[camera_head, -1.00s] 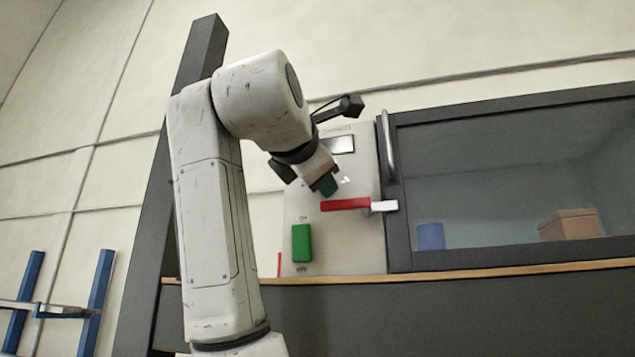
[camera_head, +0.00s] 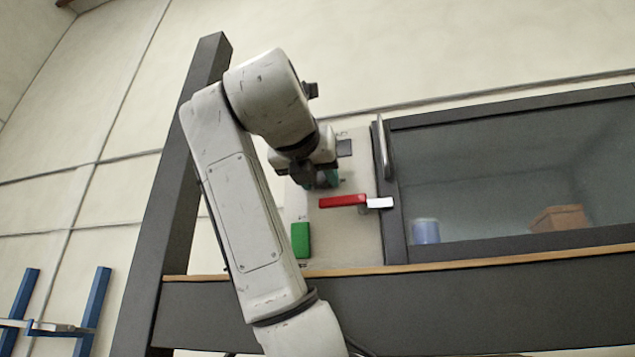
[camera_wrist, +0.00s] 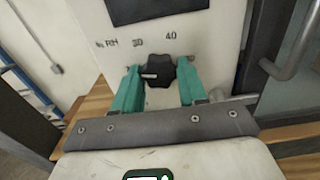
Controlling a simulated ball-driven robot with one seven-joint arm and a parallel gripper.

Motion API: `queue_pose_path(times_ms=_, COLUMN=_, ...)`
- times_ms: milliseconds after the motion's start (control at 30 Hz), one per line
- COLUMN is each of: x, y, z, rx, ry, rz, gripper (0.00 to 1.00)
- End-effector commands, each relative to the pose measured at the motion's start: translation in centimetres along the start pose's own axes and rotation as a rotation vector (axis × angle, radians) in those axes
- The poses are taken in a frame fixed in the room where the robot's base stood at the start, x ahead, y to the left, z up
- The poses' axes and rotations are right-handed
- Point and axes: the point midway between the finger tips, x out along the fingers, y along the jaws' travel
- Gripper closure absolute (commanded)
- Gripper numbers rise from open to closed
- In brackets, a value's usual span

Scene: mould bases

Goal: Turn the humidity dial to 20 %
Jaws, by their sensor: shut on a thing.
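The humidity dial (camera_wrist: 159,72) is a black lobed knob on a pale panel in the wrist view. A short white mark shows on its left part, lying nearly level. Above it are printed "% RH", "30" and "40"; no 20 is visible. My gripper (camera_wrist: 158,80) has its teal fingers on the left and right sides of the dial and is shut on it. In the head view my gripper (camera_head: 322,180) is at the panel, and the dial is hidden behind it.
A red lever (camera_head: 342,200) with a white end sits just right of and below my gripper. A green switch (camera_head: 300,240) is lower left. A dark display (camera_wrist: 158,8) is above the dial. A vertical door handle (camera_head: 384,148) and glass-fronted cabinet (camera_head: 500,175) stand at right.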

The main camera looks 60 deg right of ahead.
Motion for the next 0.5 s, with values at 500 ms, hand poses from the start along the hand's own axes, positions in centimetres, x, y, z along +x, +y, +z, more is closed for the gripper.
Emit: queue_pose_path(times_ms=500, x=0.06, y=-0.06, z=-0.32, rx=-0.194, ry=0.008, rz=-0.002, gripper=0.89)
